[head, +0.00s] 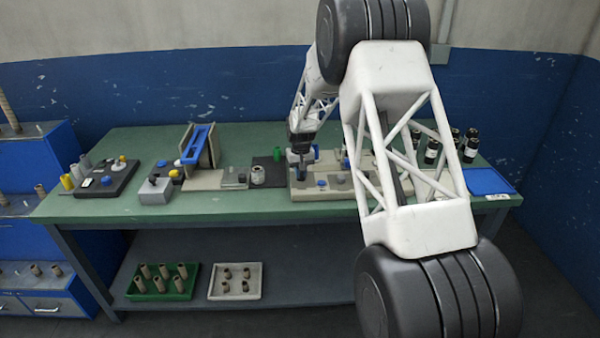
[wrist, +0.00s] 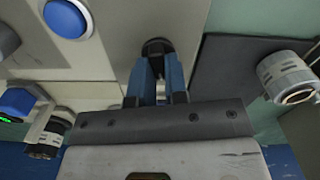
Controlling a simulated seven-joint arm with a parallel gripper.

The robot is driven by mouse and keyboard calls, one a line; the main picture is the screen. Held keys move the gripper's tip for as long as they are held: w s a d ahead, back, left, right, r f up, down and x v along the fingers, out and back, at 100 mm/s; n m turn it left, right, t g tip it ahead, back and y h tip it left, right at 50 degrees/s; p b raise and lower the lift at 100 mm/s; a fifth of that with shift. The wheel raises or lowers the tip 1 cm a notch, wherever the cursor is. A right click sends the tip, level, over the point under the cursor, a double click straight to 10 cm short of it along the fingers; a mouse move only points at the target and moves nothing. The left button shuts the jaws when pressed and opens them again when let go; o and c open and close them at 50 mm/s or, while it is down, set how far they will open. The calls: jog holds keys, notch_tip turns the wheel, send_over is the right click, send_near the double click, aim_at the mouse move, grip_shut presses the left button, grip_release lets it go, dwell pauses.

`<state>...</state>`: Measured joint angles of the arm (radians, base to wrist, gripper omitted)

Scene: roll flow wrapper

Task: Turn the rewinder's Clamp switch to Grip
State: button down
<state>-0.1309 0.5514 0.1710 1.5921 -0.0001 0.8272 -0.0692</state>
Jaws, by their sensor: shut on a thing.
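The rewinder (head: 330,194) is a beige machine base on the green bench, with a blue button and a grey knob on its front; it fills the middle of the wrist view (wrist: 120,45). My gripper (wrist: 158,62) points down at this panel, its blue fingers closed around a small black knob (wrist: 157,46), which looks like the Clamp switch. The fingers hide most of the knob, so I cannot tell which way it is turned. No label is readable. In the head view my gripper (head: 301,172) is over the rewinder's left end.
A big blue button (wrist: 68,17) sits beside the knob. A dark mat (head: 266,165) with a grey roll (wrist: 287,76) lies next to the rewinder. A blue-framed stand (head: 198,145) is farther left. Dark rolls (head: 432,150) and a blue tray (head: 487,182) are at the right.

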jog(key=m, duration=0.4)
jog(key=shift+d+m, duration=0.1)
jog(key=shift+m, duration=0.3)
jog(key=shift+d+m, duration=0.1)
jog(key=shift+m, duration=1.7)
jog(key=c, duration=1.1)
grip_release()
jog(key=shift+c, duration=0.2)
jog(key=shift+r, duration=0.15)
jog(key=shift+r, duration=3.75)
